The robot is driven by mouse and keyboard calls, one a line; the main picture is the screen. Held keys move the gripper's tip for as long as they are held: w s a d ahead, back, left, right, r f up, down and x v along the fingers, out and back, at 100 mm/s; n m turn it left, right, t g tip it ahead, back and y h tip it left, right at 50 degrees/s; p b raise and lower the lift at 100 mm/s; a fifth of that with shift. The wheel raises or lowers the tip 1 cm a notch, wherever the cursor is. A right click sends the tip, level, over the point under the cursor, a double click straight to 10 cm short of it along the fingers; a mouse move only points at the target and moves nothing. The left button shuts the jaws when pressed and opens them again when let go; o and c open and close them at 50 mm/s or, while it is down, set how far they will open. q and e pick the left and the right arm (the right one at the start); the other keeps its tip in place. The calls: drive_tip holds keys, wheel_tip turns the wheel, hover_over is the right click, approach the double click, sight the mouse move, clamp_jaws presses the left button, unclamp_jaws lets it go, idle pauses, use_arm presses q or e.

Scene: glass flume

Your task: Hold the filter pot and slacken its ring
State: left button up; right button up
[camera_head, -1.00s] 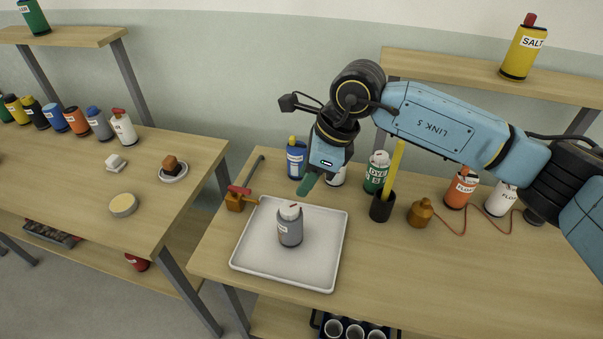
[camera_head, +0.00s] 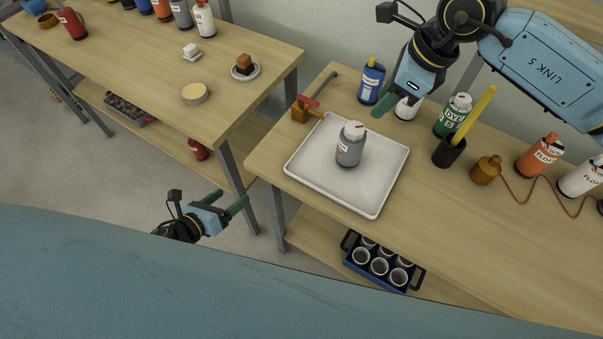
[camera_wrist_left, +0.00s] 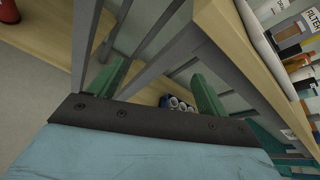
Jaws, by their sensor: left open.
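The filter pot (camera_head: 348,154) is a grey bottle with a white top that bears a red mark. It stands upright in the white tray (camera_head: 376,206) on the right-hand bench. A label reading FILTER (camera_wrist_left: 304,22) shows at the upper right of the left wrist view. My left gripper (camera_head: 226,203) is open and empty, low in front of the benches, left of the tray and apart from the pot. Its green fingers (camera_wrist_left: 158,88) stand wide apart in the wrist view. My right gripper (camera_head: 383,110) hangs above and right of the pot, one finger showing; its opening is hidden.
A blue rack of white cups (camera_head: 379,265) sits on the lower shelf. Bench legs stand near my left gripper.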

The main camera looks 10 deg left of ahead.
use_arm(q)
wheel_tip(320, 180, up, 7)
drive_tip(key=w+d+m+h, duration=0.2)
drive_tip(key=d+m+h, duration=0.1)
drive_tip(key=m, duration=0.5)
drive_tip(key=t+h, duration=0.2)
drive_tip(key=h, duration=0.1)
approach(352, 143)
drive_tip(key=a+f, duration=0.2)
drive_tip(key=f, duration=0.1)
drive_tip(key=shift+f, duration=0.15)
drive_tip(key=shift+w+d, duration=0.2)
drive_tip(key=shift+d, duration=0.05)
drive_tip(key=x, duration=1.3)
drive_tip(key=shift+f, duration=0.1)
